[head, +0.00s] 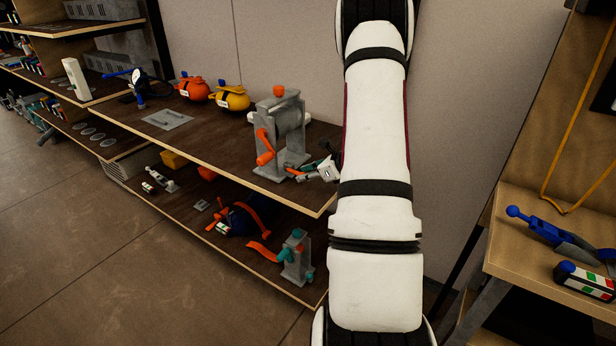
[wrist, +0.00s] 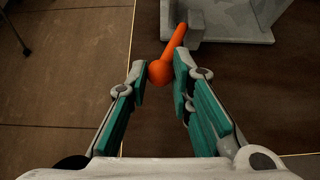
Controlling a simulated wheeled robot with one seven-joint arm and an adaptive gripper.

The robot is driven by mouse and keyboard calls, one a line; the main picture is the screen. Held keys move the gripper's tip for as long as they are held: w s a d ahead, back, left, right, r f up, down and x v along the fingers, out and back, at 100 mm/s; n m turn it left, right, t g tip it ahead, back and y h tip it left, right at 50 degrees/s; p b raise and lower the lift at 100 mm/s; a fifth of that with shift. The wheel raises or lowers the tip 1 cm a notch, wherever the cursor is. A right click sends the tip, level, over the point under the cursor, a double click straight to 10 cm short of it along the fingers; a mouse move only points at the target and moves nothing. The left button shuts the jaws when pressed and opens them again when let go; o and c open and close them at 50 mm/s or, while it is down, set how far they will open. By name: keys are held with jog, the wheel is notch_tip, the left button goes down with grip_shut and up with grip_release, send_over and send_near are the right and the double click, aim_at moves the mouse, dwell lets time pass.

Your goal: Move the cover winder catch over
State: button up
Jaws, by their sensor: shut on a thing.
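The cover winder (head: 280,130) is a grey stand with a drum on the upper shelf, with an orange knob on top and an orange crank (head: 265,148) on its front. Its catch (wrist: 178,38) looks like a short orange lever with a ball end, rising from a grey block at the winder's foot. My gripper (wrist: 160,70) is closed around the ball end, one teal-padded finger on each side. In the head view my gripper (head: 309,171) is low at the winder's right side, and its hold is too small to make out there.
A smaller grey winder with teal parts (head: 297,258) stands on the lower shelf. A wooden bench (head: 530,250) with blue tools is at right.

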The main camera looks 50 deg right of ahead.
jog(key=shift+r, duration=0.1)
jog(key=shift+w+r+p, duration=0.2)
jog(key=shift+w+r, duration=0.1)
jog(key=shift+r, duration=0.3)
jog(key=shift+w+r+p, duration=0.15)
jog(key=shift+w+r, duration=0.15)
jog(key=shift+r, duration=0.25)
jog(key=shift+w+r, duration=0.1)
jog(key=shift+w+r, duration=0.65)
jog(key=shift+r, duration=0.1)
jog(key=shift+w+r, duration=0.1)
jog(key=shift+w+a, duration=0.1)
